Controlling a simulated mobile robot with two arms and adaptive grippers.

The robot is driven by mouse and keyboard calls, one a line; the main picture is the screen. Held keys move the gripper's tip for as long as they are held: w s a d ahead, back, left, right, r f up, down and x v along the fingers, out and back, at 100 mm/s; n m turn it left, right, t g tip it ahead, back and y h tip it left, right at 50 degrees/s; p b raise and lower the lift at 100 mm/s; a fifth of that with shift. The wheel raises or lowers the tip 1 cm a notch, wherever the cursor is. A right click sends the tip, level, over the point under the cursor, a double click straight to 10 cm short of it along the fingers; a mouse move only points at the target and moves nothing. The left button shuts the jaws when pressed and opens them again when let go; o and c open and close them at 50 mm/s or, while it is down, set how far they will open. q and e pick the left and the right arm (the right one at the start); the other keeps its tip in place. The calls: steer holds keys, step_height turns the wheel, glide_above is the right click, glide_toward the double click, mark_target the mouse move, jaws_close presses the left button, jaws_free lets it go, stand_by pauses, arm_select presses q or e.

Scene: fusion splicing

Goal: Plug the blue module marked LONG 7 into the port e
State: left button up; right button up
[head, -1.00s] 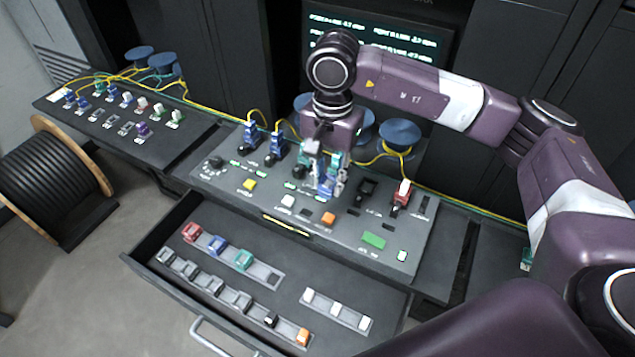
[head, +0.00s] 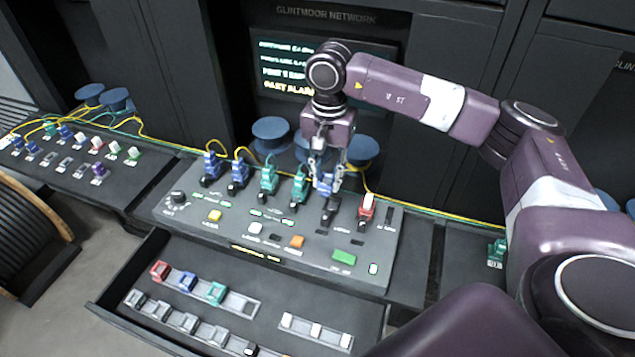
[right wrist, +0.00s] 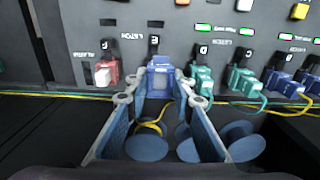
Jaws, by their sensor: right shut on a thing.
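My right gripper (head: 326,180) is shut on a blue module, over the rear of the console. The blue module (right wrist: 160,76) sits between the fingertips in the right wrist view, right at port e (right wrist: 155,46), whose letter E shows beside its black latch. The module looks in line with the port; I cannot tell how deep it sits. Its marking is not legible. The black latch (head: 330,212) stands just in front of the gripper in the head view. My left gripper is not in view.
Teal modules (head: 299,184) and blue modules (head: 211,168) fill the ports to the left. A red-and-white module (head: 366,207) stands close on the right. Yellow cables run behind. An open drawer (head: 170,325) holds more modules; a side bench (head: 130,182) is at left.

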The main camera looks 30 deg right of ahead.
steer(key=shift+w+d, duration=0.25)
steer(key=shift+d, duration=0.65)
steer(key=shift+w+d+f+b, duration=0.1)
steer(key=shift+d+f+b, duration=0.05)
steer(key=shift+f+b, duration=1.35)
steer(key=shift+d+f+b, duration=0.15)
steer(key=shift+f+b, duration=1)
steer(key=shift+f, duration=0.5)
steer(key=shift+b, duration=0.35)
steer(key=shift+f+b, duration=0.45)
steer(key=shift+f, duration=0.05)
steer(key=o, duration=1)
steer(key=shift+o, duration=0.2)
